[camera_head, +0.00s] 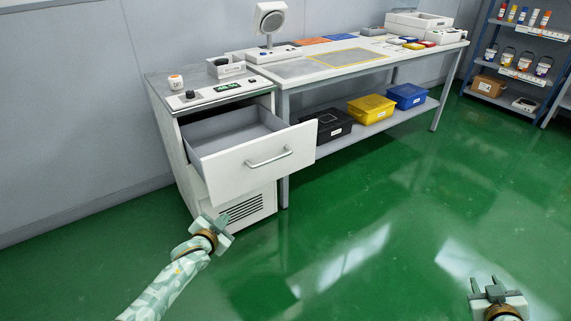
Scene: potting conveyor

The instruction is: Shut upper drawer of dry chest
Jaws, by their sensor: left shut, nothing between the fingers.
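The dry chest (176,150) stands at the left end of the bench, a grey-white cabinet with a vented lower front. Its upper drawer (256,161) is pulled well out, with a white front and a bar handle (269,158). The part of the drawer's inside that shows is empty. My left gripper (222,229) is shut and empty, in front of the chest, below and left of the drawer front in the picture. It appears apart from the drawer. My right gripper (487,284) is at the lower right, its two fingers spread with nothing between them, far from the chest.
A workbench (338,72) runs right from the chest, with black (327,124), yellow (371,108) and blue (406,96) bins on its lower shelf. A shelf rack (510,101) stands at the far right. The green floor (370,215) in front is clear.

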